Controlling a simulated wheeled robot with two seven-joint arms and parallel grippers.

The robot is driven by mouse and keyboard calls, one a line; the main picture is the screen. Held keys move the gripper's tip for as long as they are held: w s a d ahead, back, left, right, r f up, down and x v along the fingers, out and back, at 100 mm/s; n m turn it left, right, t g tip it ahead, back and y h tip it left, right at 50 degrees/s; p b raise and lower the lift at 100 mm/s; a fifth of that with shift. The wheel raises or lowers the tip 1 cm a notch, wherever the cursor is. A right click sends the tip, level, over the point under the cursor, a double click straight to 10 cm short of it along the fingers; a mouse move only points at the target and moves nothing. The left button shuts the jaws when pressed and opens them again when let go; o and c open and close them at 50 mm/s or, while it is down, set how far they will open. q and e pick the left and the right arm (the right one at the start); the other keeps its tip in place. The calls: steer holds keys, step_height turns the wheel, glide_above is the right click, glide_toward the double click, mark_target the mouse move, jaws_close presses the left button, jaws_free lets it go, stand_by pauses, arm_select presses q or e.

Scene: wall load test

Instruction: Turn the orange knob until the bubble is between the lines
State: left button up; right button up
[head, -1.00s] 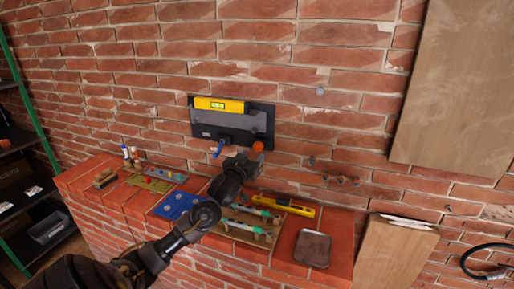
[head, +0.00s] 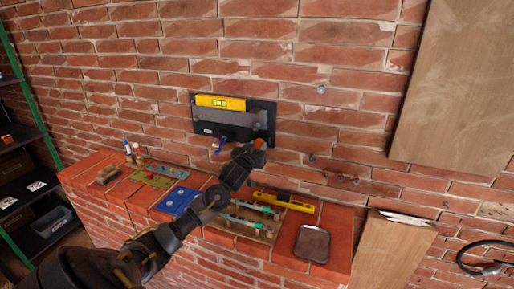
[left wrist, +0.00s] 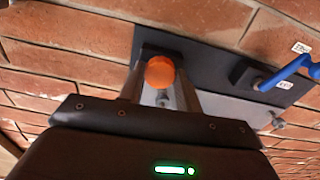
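The orange knob (head: 261,144) sits at the lower right of a dark wall plate (head: 268,108). A yellow level (head: 236,103) with a green vial (head: 219,103) lies along the top of the grey bar (head: 243,117) on that plate. The bubble's place between the lines is too small to tell. My left gripper (head: 252,152) is at the knob. In the left wrist view the knob (left wrist: 160,72) shows between the two fingertips (left wrist: 161,76); whether they press on it I cannot tell. My right gripper is not in view.
A blue crank handle (head: 218,148) is left of the knob; it also shows in the left wrist view (left wrist: 288,72). Below, a brick ledge (head: 338,225) holds a blue plate (head: 177,201), another yellow level (head: 284,203) and a dark tray (head: 313,243). A wooden panel (head: 455,80) is at right.

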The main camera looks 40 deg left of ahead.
arm_select(q)
steer(key=shift+c, duration=0.9)
steer(key=shift+r+n+p, duration=0.15)
steer(key=shift+n+p, duration=0.25)
steer(key=shift+p, duration=0.25)
steer(key=shift+n+p, duration=0.35)
steer(key=shift+n, duration=0.25)
steer(key=o, duration=1)
